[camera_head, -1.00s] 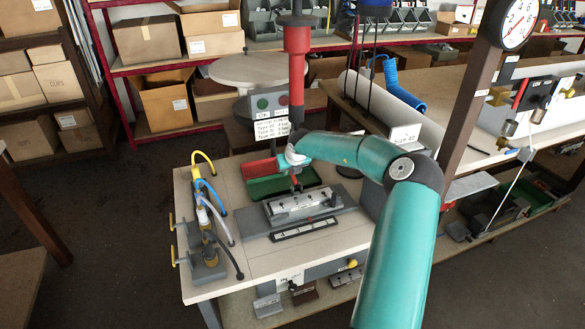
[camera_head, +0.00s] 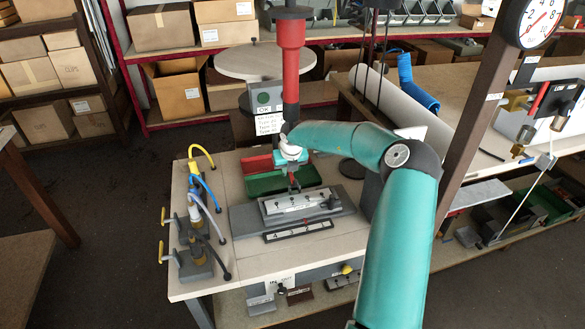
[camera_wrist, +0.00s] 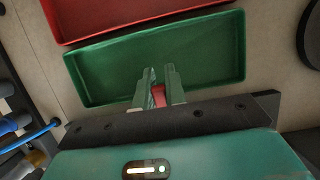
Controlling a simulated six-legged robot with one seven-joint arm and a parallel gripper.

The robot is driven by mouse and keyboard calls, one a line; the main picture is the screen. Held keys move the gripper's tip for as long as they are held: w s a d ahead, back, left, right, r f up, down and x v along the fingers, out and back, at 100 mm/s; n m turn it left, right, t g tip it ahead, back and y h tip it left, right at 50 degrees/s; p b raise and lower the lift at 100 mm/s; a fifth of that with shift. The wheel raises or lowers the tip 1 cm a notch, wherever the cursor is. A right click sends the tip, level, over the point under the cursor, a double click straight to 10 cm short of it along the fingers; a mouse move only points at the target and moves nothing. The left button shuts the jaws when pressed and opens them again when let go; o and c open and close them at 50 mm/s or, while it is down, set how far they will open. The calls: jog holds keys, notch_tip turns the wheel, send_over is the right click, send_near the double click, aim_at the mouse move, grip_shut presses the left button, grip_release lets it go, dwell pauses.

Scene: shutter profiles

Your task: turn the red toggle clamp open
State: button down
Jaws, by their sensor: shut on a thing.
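My gripper (camera_head: 293,181) is over the back edge of the grey fixture on the workbench. In the wrist view my gripper (camera_wrist: 159,82) has its two narrow green fingers close together, shut on a small red piece, the handle of the red toggle clamp (camera_wrist: 158,96). The rest of the clamp is hidden behind the dark bar of my gripper. The fixture (camera_head: 345,201) is a grey base carrying a light metal profile (camera_head: 300,203) with several dark knobs. How far the clamp is turned cannot be told.
A green tray (camera_head: 262,184) and a red tray (camera_head: 256,164) lie behind the fixture. A red press column (camera_head: 291,62) stands close behind my wrist. Valves with coloured hoses (camera_head: 197,220) stand at the left. A dark slotted strip (camera_head: 299,230) lies in front.

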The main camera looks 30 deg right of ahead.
jog(key=shift+w+r, duration=0.2)
dwell(0.5)
jog(key=c, duration=1.6)
grip_release()
jog(key=shift+f, duration=0.1)
jog(key=shift+o, duration=0.8)
jog(key=shift+s, duration=0.1)
jog(key=shift+f, duration=0.1)
jog(key=shift+d, duration=0.1)
